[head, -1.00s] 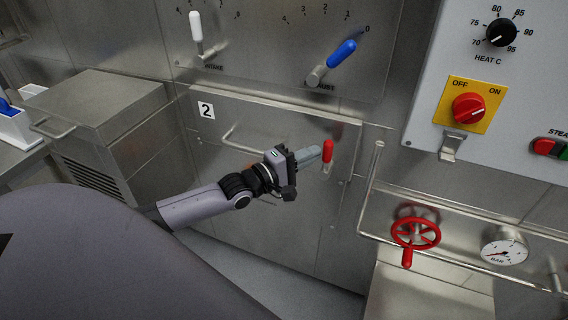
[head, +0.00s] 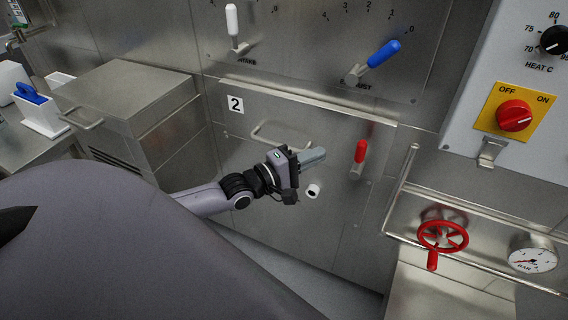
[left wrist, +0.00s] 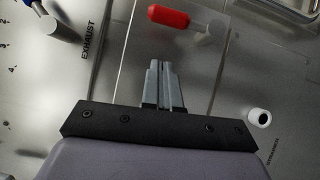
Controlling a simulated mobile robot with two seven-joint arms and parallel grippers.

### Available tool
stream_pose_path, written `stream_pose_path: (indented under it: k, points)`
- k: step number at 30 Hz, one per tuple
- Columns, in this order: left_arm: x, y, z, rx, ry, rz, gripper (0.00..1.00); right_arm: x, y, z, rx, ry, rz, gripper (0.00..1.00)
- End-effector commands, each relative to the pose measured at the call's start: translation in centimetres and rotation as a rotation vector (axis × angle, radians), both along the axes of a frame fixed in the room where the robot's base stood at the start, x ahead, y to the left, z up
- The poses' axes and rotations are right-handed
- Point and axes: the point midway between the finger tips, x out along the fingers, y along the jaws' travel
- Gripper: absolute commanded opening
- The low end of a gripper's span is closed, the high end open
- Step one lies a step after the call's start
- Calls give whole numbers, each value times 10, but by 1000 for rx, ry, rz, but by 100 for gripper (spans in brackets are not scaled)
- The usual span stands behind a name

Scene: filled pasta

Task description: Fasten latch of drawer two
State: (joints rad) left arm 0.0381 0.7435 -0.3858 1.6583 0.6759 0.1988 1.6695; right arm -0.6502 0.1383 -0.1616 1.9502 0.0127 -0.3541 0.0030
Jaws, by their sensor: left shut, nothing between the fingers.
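Drawer two (head: 290,215) is a steel front with a "2" label (head: 235,105) and a bar handle (head: 283,136); it looks closed. Its latch is a red-gripped lever (head: 360,152) at the upper right of the front, standing upright in the head view. It also shows in the left wrist view (left wrist: 168,16), beyond my fingertips. My left gripper (head: 321,154) is shut and empty, left of the red lever with a visible gap between them. Its closed fingers also show in the left wrist view (left wrist: 160,68). My right gripper is out of view.
Above the drawer are a white lever (head: 232,20) and a blue lever (head: 379,55). A white round peg (head: 313,190) sits below my left gripper. To the right are a pipe rail (head: 400,190), a red valve wheel (head: 442,237), a gauge (head: 533,255) and a red switch (head: 514,115).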

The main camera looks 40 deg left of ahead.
Motion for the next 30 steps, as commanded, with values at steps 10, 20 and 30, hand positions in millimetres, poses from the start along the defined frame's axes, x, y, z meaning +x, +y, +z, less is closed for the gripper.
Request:
stream_pose_path:
  k: [10,20,30]
  points:
    - [-46,17,-1,2,3,0,0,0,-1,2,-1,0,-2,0]
    - [-64,24,1,2,-2,0,0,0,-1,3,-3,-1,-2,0]
    - [-64,24,1,2,-2,0,0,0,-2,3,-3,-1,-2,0]
